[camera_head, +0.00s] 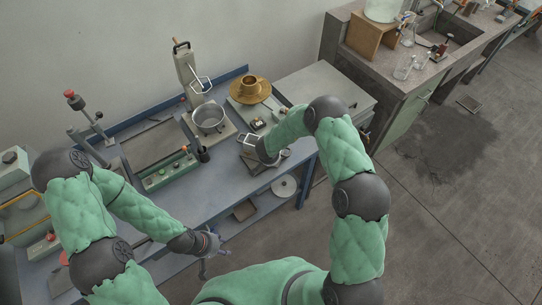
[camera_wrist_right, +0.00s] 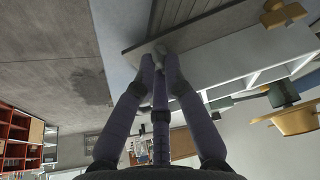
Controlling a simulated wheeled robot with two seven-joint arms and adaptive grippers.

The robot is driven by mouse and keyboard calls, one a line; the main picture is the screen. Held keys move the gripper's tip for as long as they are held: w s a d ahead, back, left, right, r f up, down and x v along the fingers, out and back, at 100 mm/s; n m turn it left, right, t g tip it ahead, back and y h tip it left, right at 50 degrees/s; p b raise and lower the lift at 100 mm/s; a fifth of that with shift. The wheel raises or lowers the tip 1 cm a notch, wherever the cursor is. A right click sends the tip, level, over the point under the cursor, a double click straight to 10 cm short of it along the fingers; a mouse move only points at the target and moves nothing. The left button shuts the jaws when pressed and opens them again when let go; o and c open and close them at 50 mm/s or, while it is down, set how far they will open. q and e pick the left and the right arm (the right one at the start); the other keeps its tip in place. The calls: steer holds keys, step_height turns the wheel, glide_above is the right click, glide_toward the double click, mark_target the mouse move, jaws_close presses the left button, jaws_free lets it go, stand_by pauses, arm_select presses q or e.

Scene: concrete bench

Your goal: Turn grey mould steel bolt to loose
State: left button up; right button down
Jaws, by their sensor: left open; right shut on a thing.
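The grey mould (camera_head: 249,164) lies near the front edge of the blue bench, and its flat grey plate also fills the top of the right wrist view (camera_wrist_right: 205,32). My right gripper (camera_head: 265,158) reaches down to it. In the right wrist view its fingers (camera_wrist_right: 161,62) meet at the plate's edge, shut on a small grey part that I take to be the steel bolt. The fingers hide most of it, so its turn cannot be seen. My left gripper (camera_head: 213,260) is open and empty, in front of the bench.
A metal pot (camera_head: 208,118) and a brass cup on a dish (camera_head: 250,87) stand behind the mould. A green-fronted device (camera_head: 167,174) is to the left. A grey cabinet (camera_head: 325,93) adjoins the bench at right.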

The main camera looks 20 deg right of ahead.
steer(key=shift+d+r+n+p, duration=0.1)
steer(key=shift+n+p, duration=0.45)
steer(key=shift+n, duration=0.05)
steer(key=c, duration=1.3)
jaws_free()
steer(key=shift+v, duration=3.95)
steer(key=shift+s+d, duration=0.1)
